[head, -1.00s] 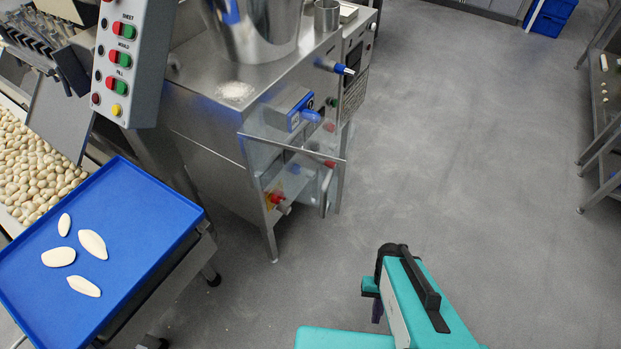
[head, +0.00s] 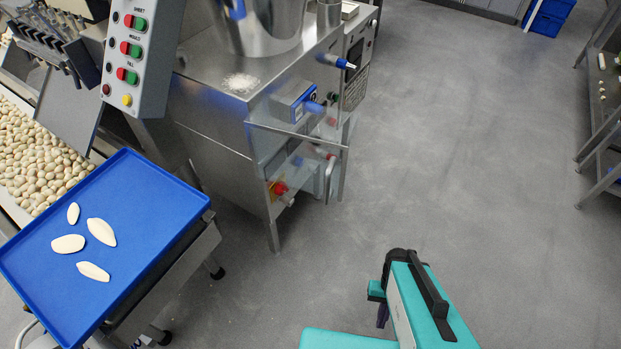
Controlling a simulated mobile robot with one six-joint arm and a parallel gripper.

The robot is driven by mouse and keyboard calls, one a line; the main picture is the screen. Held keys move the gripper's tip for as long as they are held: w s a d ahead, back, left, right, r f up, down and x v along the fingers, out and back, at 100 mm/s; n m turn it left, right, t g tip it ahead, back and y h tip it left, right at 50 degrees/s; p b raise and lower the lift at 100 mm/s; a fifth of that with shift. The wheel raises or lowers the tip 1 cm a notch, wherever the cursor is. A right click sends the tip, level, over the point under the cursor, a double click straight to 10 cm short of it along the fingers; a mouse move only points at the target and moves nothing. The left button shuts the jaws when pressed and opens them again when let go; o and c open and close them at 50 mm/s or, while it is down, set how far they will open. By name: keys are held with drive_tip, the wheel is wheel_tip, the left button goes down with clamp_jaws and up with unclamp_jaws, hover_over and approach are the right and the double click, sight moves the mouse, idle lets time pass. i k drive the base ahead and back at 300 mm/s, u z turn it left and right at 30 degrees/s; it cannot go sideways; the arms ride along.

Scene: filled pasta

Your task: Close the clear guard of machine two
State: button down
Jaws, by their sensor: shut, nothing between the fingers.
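The clear guard (head: 318,162) is a see-through panel with a pale metal edge and a handle at its right side. It is on the front of the steel machine (head: 215,130), in the upper middle of the head view. Its top edge juts out from the machine's front over the floor, so it looks swung open; the exact angle is hard to tell. My gripper (head: 382,317) is at the lower middle, dark and small below my teal arm, shut and empty. It is apart from the guard, to its lower right. My arm partly hides it.
A blue tray (head: 150,215) with several pale pieces stands on a wheeled cart at left. Behind it are a pasta-filled bed (head: 40,160) and a button panel (head: 138,55). A rack (head: 600,150) is at far right. Grey floor is clear between machine and rack.

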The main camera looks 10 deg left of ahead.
sight(344, 176)
drive_tip(key=z, duration=0.1)
drive_tip(key=k, duration=0.5)
drive_tip(key=u, duration=0.95)
drive_tip(key=i, duration=0.95)
drive_tip(key=u, duration=0.5)
